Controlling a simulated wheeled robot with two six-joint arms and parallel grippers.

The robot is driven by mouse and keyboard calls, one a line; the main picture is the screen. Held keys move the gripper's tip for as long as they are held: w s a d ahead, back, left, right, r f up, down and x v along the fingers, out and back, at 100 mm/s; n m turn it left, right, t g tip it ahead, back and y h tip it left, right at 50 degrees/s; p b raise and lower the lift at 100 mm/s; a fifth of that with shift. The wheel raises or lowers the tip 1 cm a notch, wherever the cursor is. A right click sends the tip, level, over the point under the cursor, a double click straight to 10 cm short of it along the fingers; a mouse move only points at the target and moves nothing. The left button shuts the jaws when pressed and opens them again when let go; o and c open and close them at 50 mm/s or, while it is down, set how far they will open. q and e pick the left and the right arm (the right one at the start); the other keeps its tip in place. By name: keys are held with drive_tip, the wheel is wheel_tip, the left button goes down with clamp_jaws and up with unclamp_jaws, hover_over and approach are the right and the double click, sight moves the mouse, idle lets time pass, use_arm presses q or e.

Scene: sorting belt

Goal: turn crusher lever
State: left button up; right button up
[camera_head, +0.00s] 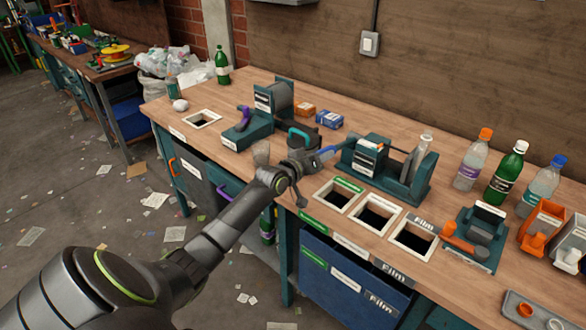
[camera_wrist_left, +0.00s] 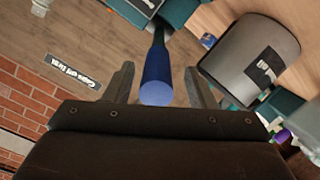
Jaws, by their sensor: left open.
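The crusher (camera_head: 367,156) is a teal machine on the workbench, with a clear bottle (camera_head: 420,146) at its right end. Its lever (camera_head: 328,150) has a blue grip that points left towards my left gripper (camera_head: 318,158). The gripper is open at the lever's end. In the left wrist view the blue lever grip (camera_wrist_left: 157,75) lies between the two spread fingers, with gaps on both sides. The fingers partly hide the lever in the head view. My right gripper is not in view.
The bench front has square openings, one by the film label (camera_head: 412,238). A teal machine with a grey drum (camera_head: 280,97) stands behind my gripper. A blue box (camera_head: 329,119) sits behind.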

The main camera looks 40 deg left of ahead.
use_arm(q)
drive_tip(key=p+v, duration=0.1)
drive_tip(key=v, duration=1.4)
drive_tip(key=shift+s, duration=0.35)
drive_tip(key=shift+a+r, duration=0.1)
drive_tip(key=s+a+f+g+y, duration=0.2)
drive_tip(key=a+f, duration=0.1)
drive_tip(key=f, duration=0.7)
drive_tip(key=s+a+f+g+y, duration=0.1)
drive_tip(key=s+a+f+g, duration=0.15)
drive_tip(key=f, duration=0.65)
drive_tip(key=s+f+g+y, duration=0.1)
drive_tip(key=s+f, duration=0.4)
drive_tip(key=f, duration=0.3)
drive_tip(key=s+f+g, duration=0.2)
drive_tip(key=s+f, duration=0.3)
drive_tip(key=f, duration=0.4)
drive_tip(key=s+d+f+m+g, duration=0.1)
drive_tip(key=s+d+f, duration=0.4)
drive_tip(key=s, duration=0.5)
drive_tip(key=s+d+f+m+g+h, duration=0.1)
drive_tip(key=s+d+f+m+g, duration=0.1)
drive_tip(key=s+d+f, duration=0.3)
drive_tip(key=s+d+f+m+g, duration=0.2)
drive_tip(key=s+d+f+g, duration=0.2)
drive_tip(key=s+f, duration=0.6)
drive_tip(key=s+d, duration=0.1)
drive_tip(key=s, duration=0.5)
drive_tip(key=shift+h, duration=0.4)
